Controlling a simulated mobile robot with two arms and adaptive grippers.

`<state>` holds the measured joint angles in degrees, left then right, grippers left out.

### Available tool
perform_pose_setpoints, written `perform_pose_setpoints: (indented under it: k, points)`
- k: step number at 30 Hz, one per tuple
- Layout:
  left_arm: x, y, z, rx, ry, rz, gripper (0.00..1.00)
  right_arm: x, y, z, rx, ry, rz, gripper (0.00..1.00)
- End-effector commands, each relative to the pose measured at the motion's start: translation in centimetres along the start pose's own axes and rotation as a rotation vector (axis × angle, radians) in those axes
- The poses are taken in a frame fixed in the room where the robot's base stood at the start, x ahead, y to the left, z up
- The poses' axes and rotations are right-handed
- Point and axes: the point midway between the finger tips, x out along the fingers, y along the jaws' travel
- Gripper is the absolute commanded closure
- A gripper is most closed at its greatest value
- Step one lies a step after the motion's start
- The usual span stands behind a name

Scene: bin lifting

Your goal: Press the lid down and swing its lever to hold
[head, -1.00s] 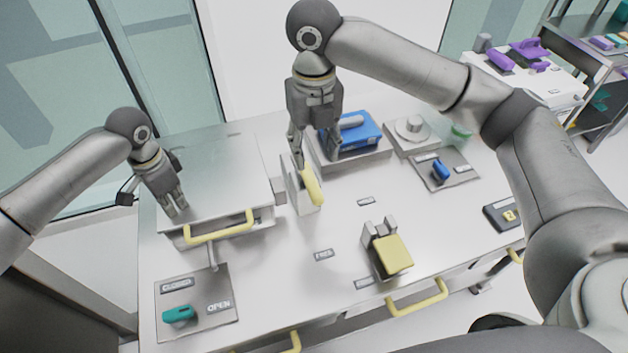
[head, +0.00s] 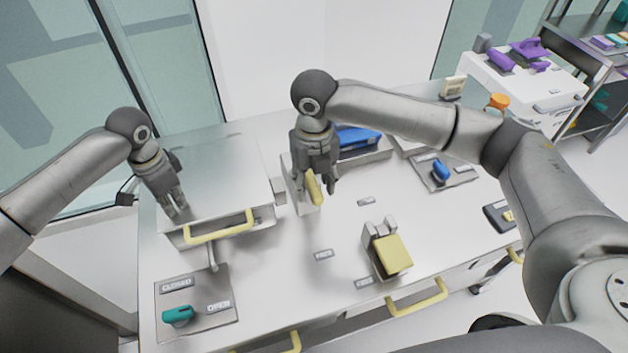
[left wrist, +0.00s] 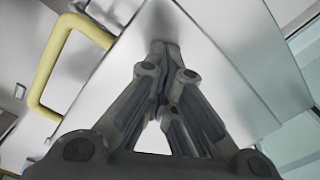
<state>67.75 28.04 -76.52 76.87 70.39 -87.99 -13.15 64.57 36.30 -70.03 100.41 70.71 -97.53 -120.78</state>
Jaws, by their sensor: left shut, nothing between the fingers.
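The wide silver lid (head: 225,160) covers a box at the left of the bench, with a yellow handle (head: 220,228) on its front. My left gripper (head: 176,211) is shut and empty, its fingertips pointing down at the lid's front left part. In the left wrist view the shut fingertips (left wrist: 163,48) meet over the lid (left wrist: 235,60); I cannot tell how firmly they touch. A lever with a yellow grip (head: 314,188) stands upright on a pale mount right of the box. My right gripper (head: 317,190) is at this grip, its fingers spread on either side.
A teal switch (head: 178,315) sits on a plate marked CLOSED and OPEN at front left. A yellow-padded block (head: 392,253) stands at front right. A blue object (head: 358,138) lies behind my right gripper.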

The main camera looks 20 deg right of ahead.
Motion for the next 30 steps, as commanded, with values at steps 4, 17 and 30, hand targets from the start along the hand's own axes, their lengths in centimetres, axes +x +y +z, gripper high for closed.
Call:
perform_pose_setpoints:
  k: [4,17,30]
  points:
    - [0.6,0.2,0.2,0.001,-0.009,0.007,1.00,0.1,0.0,0.0,0.000,0.000,0.000,0.79]
    - [0.6,0.2,0.3,0.000,-0.009,0.007,1.00,0.0,0.0,0.0,-0.001,-0.001,0.000,1.00]
    - [0.6,0.2,0.3,0.000,-0.010,0.007,1.00,0.0,-1.4,0.2,-0.173,-0.001,-0.001,1.00]
